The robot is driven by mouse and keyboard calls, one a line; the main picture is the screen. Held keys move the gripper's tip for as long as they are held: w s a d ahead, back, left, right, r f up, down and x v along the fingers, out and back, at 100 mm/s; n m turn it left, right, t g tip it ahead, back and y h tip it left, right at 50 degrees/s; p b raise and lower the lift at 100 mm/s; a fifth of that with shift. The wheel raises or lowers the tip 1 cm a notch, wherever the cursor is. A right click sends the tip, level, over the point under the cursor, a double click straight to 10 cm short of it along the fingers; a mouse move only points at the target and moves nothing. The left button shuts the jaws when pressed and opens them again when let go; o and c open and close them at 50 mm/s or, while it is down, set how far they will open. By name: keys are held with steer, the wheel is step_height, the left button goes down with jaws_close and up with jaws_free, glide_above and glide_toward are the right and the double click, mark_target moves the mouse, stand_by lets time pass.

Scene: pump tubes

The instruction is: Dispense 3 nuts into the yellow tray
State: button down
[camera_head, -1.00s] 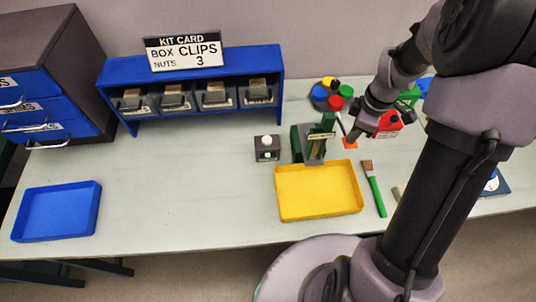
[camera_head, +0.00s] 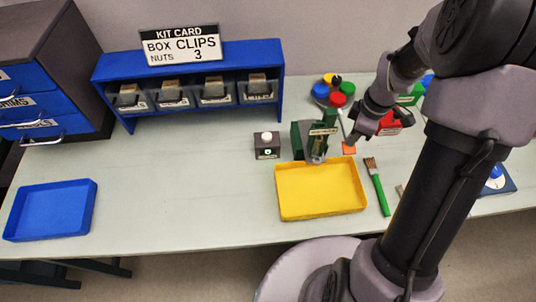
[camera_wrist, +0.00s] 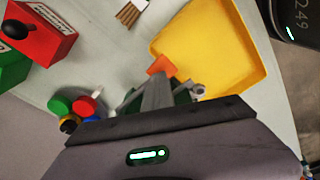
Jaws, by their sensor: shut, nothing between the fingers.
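The yellow tray (camera_head: 345,205) lies on the table in front of the dispenser; I see no nuts in it. In the wrist view the tray (camera_wrist: 225,45) is at upper right. The green dispenser (camera_head: 298,142) stands behind the tray, with a grey part at its front. In the wrist view it is mostly hidden behind my gripper. My gripper (camera_head: 352,141) is shut and empty, just right of the dispenser, close to an orange piece (camera_head: 349,149). In the wrist view its fingers (camera_wrist: 157,88) point toward the orange piece (camera_wrist: 162,66). Whether it touches anything is unclear.
A small dark box (camera_head: 267,147) with a white dome stands left of the dispenser. A brush (camera_head: 377,188) lies right of the tray. Coloured discs (camera_head: 335,99) and a red box (camera_head: 390,123) are behind. A blue tray (camera_head: 50,210) and blue bin rack (camera_head: 185,65) are left.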

steer(key=shift+f, duration=0.2)
step_height(320, 180, up, 10)
steer(key=p, duration=0.8)
step_height(320, 180, down, 6)
steer(key=n+b, duration=0.3)
steer(key=n, duration=0.3)
steer(key=shift+f+g, duration=0.15)
steer(key=shift+g, duration=0.15)
stand_by(1.9)
